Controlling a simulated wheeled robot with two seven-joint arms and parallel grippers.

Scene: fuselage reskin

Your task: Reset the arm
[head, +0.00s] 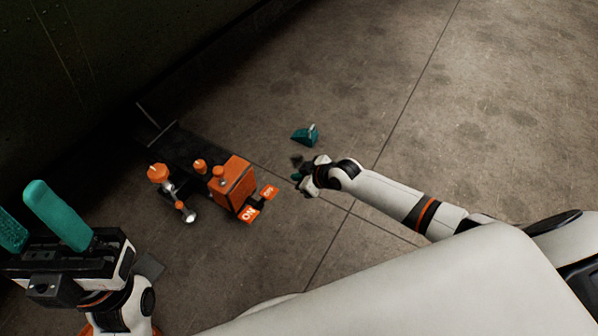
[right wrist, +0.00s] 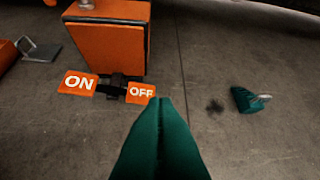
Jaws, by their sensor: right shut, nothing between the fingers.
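My right arm reaches in from the right in the head view. Its gripper (head: 297,179) is low over the floor, just right of the orange machine. In the right wrist view the teal fingers (right wrist: 160,103) are pressed together with nothing between them, tips just below the OFF pedal (right wrist: 141,93). My left gripper (head: 20,205) is at the lower left of the head view, with its two teal fingers apart and nothing seen between them. My right gripper looks apart from the pedals, but the exact gap cannot be told.
The orange machine (head: 234,181) stands on the floor with an ON pedal (head: 248,213) and an OFF pedal beside it. A small teal piece (head: 305,135) lies beyond my right gripper. A dark wall (head: 90,60) rises at upper left. Floor at upper right is clear.

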